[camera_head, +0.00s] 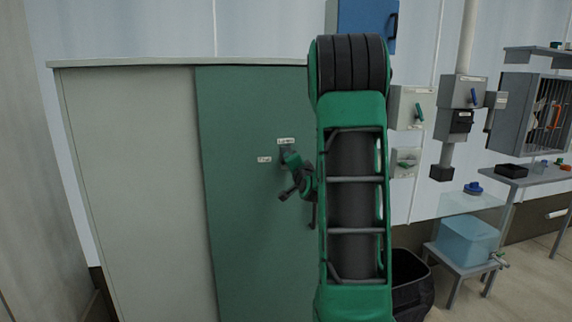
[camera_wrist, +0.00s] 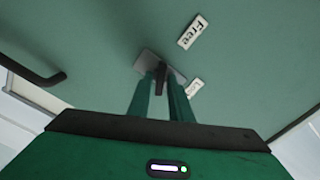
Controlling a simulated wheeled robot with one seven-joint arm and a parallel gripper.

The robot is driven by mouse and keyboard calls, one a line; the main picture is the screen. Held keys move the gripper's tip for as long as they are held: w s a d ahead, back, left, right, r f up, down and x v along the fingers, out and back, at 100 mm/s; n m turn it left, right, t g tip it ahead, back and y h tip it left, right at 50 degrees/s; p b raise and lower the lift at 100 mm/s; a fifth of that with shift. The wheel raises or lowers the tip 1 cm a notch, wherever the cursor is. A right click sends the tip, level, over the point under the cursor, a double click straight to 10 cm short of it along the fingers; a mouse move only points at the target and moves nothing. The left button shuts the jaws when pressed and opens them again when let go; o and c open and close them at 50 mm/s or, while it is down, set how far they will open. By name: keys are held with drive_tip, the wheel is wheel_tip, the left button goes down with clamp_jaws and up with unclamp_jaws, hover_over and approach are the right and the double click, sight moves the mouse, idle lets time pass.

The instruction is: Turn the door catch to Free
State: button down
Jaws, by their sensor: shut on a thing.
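The green cabinet door (camera_head: 240,230) carries the door catch, a small dark lever on a grey plate (camera_wrist: 150,62) in the wrist view. The "Free" label (camera_head: 264,159) is left of the catch in the head view; a second label (camera_head: 286,141), too small to read surely, is just above it. The wrist view also shows the "Free" label (camera_wrist: 192,31) and the second label (camera_wrist: 194,88). My gripper (camera_head: 291,160) is at the catch, its two green fingers (camera_wrist: 161,82) closed on either side of the lever. The fingers partly hide the lever, and its exact pointing is unclear.
A dark bar handle (camera_wrist: 38,74) shows at the left in the wrist view. A pale cabinet panel (camera_head: 135,190) is left of the door. Wall boxes (camera_head: 412,105), a black bin (camera_head: 410,285) and a blue tank (camera_head: 466,240) stand to the right.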

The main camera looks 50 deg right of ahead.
drive_tip(key=m, duration=0.5)
drive_tip(key=shift+f+m, duration=0.2)
drive_tip(key=shift+m, duration=0.1)
idle(0.5)
drive_tip(key=c, duration=1.8)
unclamp_jaws()
drive_tip(key=shift+c, duration=0.2)
drive_tip(key=v, duration=1)
drive_tip(key=shift+s+a, duration=0.2)
drive_tip(key=shift+a, duration=0.05)
